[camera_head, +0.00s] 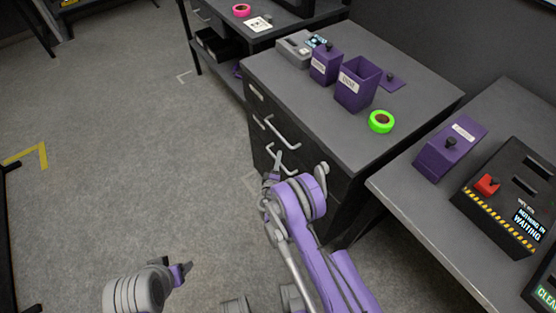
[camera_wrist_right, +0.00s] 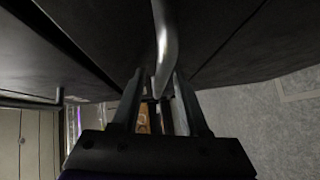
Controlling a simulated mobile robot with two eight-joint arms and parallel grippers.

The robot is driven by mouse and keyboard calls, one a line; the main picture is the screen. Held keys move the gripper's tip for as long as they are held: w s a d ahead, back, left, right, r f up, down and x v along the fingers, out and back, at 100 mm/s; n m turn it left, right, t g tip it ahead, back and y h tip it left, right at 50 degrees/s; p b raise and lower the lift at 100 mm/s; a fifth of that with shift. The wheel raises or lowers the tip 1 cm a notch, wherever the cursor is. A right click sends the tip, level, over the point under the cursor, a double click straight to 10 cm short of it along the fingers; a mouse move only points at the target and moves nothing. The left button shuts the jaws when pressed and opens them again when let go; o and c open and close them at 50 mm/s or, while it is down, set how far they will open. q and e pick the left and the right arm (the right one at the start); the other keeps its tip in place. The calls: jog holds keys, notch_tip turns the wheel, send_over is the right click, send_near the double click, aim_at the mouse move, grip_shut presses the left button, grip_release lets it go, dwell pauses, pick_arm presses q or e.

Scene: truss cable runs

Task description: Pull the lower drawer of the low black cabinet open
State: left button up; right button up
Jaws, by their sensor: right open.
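The low black cabinet (camera_head: 345,188) stands at centre, with a grey top and silver bar handles on its drawer fronts. The upper handle (camera_head: 281,132) is clear of my arm. The lower drawer's handle (camera_head: 285,171) is just above my right gripper (camera_head: 272,177). The drawers look closed. In the right wrist view, a silver handle bar (camera_wrist_right: 164,45) runs down between the two fingers of my right gripper (camera_wrist_right: 158,88), which is open. Whether the fingers touch the bar I cannot tell. My left gripper (camera_head: 181,272) is low at left, away from the cabinet; its opening is unclear.
On the cabinet top are purple bins (camera_head: 358,85), a green tape roll (camera_head: 381,121) and a grey device (camera_head: 294,49). A side table (camera_head: 415,205) with a red-button box (camera_head: 510,195) stands close at right. The floor (camera_head: 130,130) at left is open.

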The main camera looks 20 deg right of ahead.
jog(key=shift+w, duration=0.15)
jog(key=shift+c, duration=0.3)
grip_shut()
dwell(1.1)
